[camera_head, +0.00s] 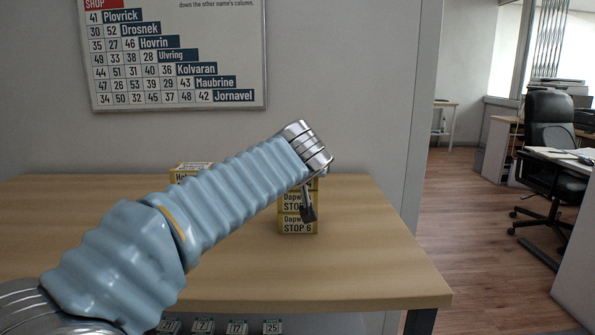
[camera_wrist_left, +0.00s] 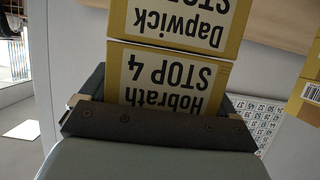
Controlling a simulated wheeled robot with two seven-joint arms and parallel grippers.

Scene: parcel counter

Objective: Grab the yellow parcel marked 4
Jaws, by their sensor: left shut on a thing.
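The yellow parcel marked Hobrath STOP 4 (camera_wrist_left: 165,78) shows upside down in the left wrist view, between the jaws of my left gripper (camera_wrist_left: 155,125), which is shut on it. It sits against a yellow Dapwick parcel (camera_wrist_left: 185,20); I cannot tell whether the two touch. In the head view my left gripper (camera_head: 308,208) reaches down over a stack, with one dark finger showing. A sliver of the top parcel (camera_head: 314,183) shows above the Dapwick parcels. The bottom one reads Dapwick STOP 6 (camera_head: 298,225). My arm hides much of the stack's top. My right gripper is out of view.
Another yellow parcel (camera_head: 190,167) stands behind my left arm on the wooden counter (camera_head: 375,265). The counter is clear right of the stack. A shop board (camera_head: 175,50) hangs on the wall. Numbered labels (camera_head: 237,327) show below the counter edge.

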